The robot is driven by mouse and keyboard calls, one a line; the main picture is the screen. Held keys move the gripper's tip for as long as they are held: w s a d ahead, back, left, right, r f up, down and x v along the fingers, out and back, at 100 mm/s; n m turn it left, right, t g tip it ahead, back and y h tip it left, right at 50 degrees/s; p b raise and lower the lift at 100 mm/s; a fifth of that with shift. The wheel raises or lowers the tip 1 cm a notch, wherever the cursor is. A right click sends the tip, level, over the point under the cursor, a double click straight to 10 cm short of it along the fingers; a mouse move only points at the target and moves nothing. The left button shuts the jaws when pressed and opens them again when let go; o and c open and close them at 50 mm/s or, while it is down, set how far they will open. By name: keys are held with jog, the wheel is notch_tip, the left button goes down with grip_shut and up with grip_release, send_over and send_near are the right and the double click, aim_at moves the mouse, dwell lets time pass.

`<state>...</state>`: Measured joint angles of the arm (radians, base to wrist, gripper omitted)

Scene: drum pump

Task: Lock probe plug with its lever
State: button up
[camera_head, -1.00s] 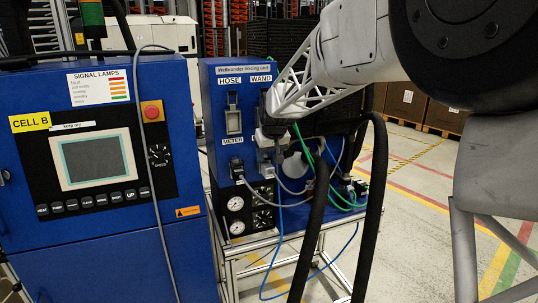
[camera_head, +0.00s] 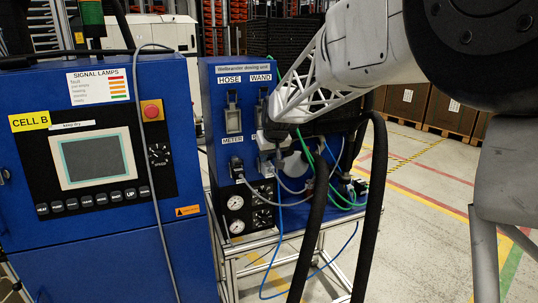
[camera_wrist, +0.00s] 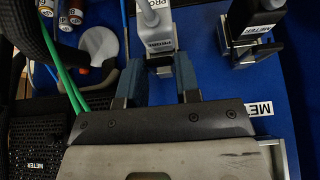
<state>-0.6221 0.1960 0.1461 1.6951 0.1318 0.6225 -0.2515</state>
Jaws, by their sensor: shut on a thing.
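The probe plug (camera_wrist: 152,12) is grey with a PROBE label and sits in its socket (camera_wrist: 162,44) at the top middle of the wrist view. Its grey metal lever (camera_wrist: 160,67) shows just below the socket, between my fingers. My gripper (camera_wrist: 157,78) reaches in from below, with one blue-grey finger on each side of the lever, shut on it. In the head view my gripper (camera_head: 268,141) is at the blue panel, right of the METER label, and it hides much of the probe socket. The exact finger contact is too dark to tell.
The black meter plug (camera_wrist: 252,20) sits in its socket to the right. Green hoses (camera_wrist: 70,88), a white funnel-like part (camera_wrist: 99,45) and several batteries or cylinders lie left. The HOSE socket (camera_head: 233,115) is empty. A blue CELL B cabinet (camera_head: 90,240) stands left.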

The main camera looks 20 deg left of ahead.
jog(key=o, duration=0.9)
jog(key=v, duration=0.7)
jog(key=shift+r, duration=0.3)
jog(key=shift+s+d, duration=0.15)
jog(key=shift+d, duration=0.05)
